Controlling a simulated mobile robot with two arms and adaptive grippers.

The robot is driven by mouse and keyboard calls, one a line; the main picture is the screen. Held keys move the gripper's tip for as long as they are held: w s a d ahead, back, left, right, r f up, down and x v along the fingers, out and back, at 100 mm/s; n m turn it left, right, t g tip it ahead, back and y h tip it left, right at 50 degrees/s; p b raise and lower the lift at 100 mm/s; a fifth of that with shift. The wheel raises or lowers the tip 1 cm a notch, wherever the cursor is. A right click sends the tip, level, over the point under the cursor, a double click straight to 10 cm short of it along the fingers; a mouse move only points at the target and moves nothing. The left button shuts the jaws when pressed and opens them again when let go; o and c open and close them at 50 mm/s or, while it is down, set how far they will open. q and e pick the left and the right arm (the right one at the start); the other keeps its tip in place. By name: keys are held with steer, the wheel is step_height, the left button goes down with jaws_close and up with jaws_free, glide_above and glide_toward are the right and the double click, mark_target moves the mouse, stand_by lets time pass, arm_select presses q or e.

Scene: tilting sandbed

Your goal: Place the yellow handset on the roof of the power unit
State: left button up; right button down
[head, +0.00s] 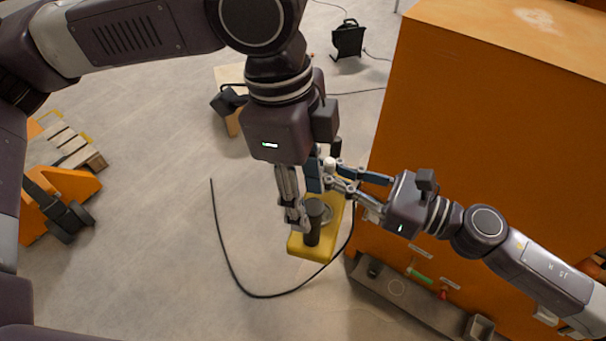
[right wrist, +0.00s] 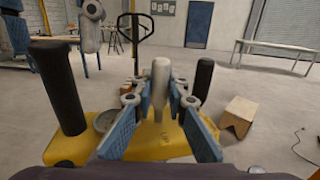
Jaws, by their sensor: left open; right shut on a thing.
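The yellow handset (head: 300,246) is a long yellow box with black sticks, a round disc and a pale knob on top. It is in front of the orange power unit (head: 440,150), left of its side wall. My right gripper (head: 335,178) is shut on the handset; the right wrist view shows its fingers either side of the pale knob (right wrist: 162,85), with the yellow body (right wrist: 150,145) below. My left gripper (head: 296,200) is open over the handset, close to the near black stick (head: 313,222). The unit's roof (head: 475,18) is at the upper right and its visible part is bare.
A black cable (head: 240,285) curves over the floor beside the handset. A grey ledge (head: 410,300) with small items runs along the unit's foot. An orange pallet truck (head: 62,205) stands at the left. A wooden box (head: 232,122) stands behind my left arm. Floor at left is mostly clear.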

mark_target(313, 226)
arm_select(q)
steer(key=f, duration=0.5)
steer(key=d+f, duration=0.1)
steer(key=f, duration=0.1)
steer(key=shift+s+f, duration=0.15)
steer(key=shift+c, duration=0.3)
jaws_close()
arm_select(e)
steer(key=c, duration=1.8)
jaws_free()
steer(key=shift+d, duration=0.15)
